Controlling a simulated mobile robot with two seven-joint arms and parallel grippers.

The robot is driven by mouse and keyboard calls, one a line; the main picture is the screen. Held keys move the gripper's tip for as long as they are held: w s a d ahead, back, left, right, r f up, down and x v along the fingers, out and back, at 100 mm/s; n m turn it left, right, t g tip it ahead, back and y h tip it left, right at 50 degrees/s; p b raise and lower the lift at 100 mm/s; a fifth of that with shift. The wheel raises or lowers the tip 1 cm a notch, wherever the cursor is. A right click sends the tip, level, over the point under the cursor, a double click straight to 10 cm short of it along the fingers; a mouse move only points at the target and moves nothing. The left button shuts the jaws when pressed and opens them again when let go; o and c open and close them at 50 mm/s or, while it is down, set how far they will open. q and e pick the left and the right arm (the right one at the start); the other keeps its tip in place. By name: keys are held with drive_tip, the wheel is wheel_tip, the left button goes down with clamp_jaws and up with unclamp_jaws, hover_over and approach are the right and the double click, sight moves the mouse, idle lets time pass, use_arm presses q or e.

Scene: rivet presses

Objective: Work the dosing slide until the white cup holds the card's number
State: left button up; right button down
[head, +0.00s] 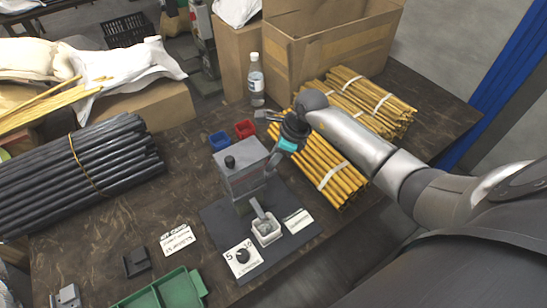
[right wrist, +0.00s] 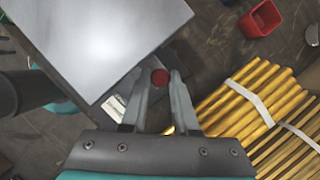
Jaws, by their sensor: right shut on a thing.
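My right gripper (head: 272,164) is at the right side of the box. My left gripper is not in view.
Blue (head: 219,141) and red (head: 245,129) bins stand behind the box. Yellow rods (head: 322,165) lie close to my right arm. A green tray (head: 165,291) is at the front.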

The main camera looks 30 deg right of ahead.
drive_tip(key=c, duration=0.7)
unclamp_jaws()
drive_tip(key=shift+a, duration=0.3)
drive_tip(key=shift+c, duration=0.2)
drive_tip(key=shift+o, duration=0.4)
drive_tip(key=shift+s+f, duration=0.1)
drive_tip(key=shift+s, duration=0.05)
drive_tip(key=shift+d, duration=0.15)
